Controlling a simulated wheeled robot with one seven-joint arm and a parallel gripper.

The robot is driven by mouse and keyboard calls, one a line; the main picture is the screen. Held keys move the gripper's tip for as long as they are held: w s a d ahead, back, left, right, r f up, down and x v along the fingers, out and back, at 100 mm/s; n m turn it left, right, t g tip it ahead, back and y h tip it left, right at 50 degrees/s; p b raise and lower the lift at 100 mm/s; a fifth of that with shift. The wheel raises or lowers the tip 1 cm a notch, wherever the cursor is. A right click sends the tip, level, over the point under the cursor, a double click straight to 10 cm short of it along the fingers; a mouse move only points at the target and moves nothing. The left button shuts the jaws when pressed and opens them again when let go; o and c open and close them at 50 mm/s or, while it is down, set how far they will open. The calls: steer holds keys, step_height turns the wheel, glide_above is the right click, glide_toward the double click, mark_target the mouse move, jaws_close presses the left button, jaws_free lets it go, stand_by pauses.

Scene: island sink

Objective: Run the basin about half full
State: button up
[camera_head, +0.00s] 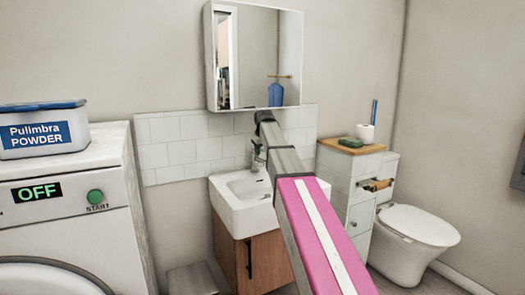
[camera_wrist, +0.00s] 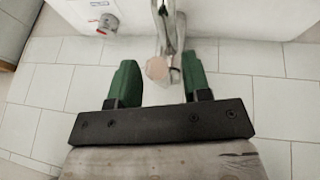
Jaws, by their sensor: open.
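The basin (camera_head: 237,192) is a white sink on a brown wooden cabinet, partly hidden by my arm. I can make out no water in the part of its bowl that shows. A chrome tap (camera_head: 257,157) stands at its back edge; its upper part is close to my arm's far end. In the wrist view the chrome tap (camera_wrist: 169,35) shows ahead, with a pale faceted end between my green fingers. My gripper (camera_wrist: 160,64) is open, one finger on each side of that end. I cannot tell whether a finger touches it.
A mirror cabinet (camera_head: 256,58) hangs above the basin. A washing machine (camera_head: 65,205) with a powder box (camera_head: 43,130) stands at the left. A toilet (camera_head: 412,235) and a small white cabinet (camera_head: 351,180) are at the right. White tiles line the wall.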

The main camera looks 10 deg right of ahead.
jaws_close()
steer(key=shift+w+r+g, duration=0.25)
steer(key=shift+r+g, duration=0.05)
steer(key=shift+a+r+g, duration=0.1)
steer(key=shift+r+g, duration=0.15)
steer(key=shift+g, duration=0.05)
jaws_free()
